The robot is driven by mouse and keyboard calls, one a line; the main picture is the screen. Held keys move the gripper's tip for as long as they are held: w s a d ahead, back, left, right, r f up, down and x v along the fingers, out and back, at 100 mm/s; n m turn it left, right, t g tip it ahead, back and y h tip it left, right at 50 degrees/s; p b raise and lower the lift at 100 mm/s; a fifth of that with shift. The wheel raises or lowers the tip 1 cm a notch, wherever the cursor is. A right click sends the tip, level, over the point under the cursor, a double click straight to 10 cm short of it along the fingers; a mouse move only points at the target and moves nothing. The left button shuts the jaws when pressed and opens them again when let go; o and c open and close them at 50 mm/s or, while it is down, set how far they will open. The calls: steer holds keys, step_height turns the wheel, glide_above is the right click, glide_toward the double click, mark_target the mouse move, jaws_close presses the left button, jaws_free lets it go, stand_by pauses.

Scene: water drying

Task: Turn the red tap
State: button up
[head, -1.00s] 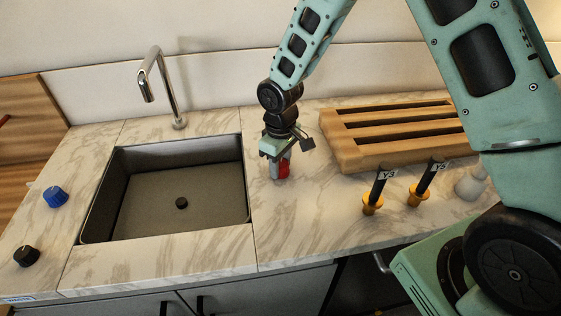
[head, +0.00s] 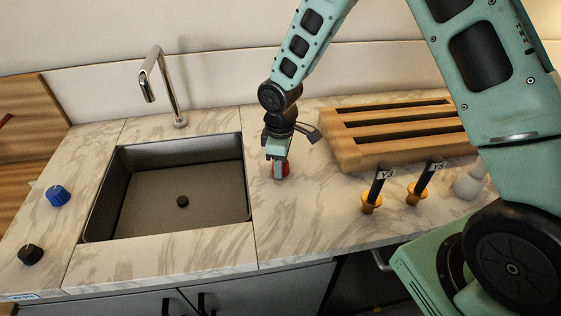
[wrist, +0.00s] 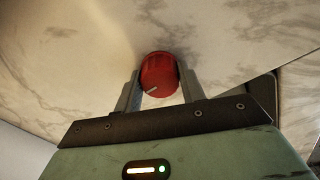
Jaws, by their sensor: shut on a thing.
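The red tap (wrist: 158,72) is a round knob with a white pointer line, on the marble counter to the right of the sink. In the head view the red tap (head: 285,169) is partly hidden by my gripper (head: 279,170). My gripper comes down on it from above. In the wrist view my gripper (wrist: 159,82) has one finger on each side of the knob and is shut on it. The pointer line slants toward the lower left in the wrist view.
The sink (head: 240,190) with a tall metal faucet (head: 172,85) is to the left. A blue knob (head: 56,196) and a black knob (head: 31,254) sit at far left. A wooden rack (head: 345,155) and two black-handled orange-based fixtures (head: 372,200) stand to the right.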

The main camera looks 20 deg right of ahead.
steer(key=o, duration=1)
steer(key=shift+c, duration=0.2)
step_height(320, 180, up, 18)
steer(key=b, duration=0.2)
steer(key=shift+f, duration=0.25)
steer(key=s+a+m, duration=0.1)
steer(key=s+a, duration=0.2)
steer(key=s, duration=1)
steer(key=s+a+m, duration=0.2)
steer(key=s+a, duration=0.1)
steer(key=s, duration=1)
steer(key=shift+s+f+m+y, duration=0.3)
steer(key=shift+s+f, duration=0.05)
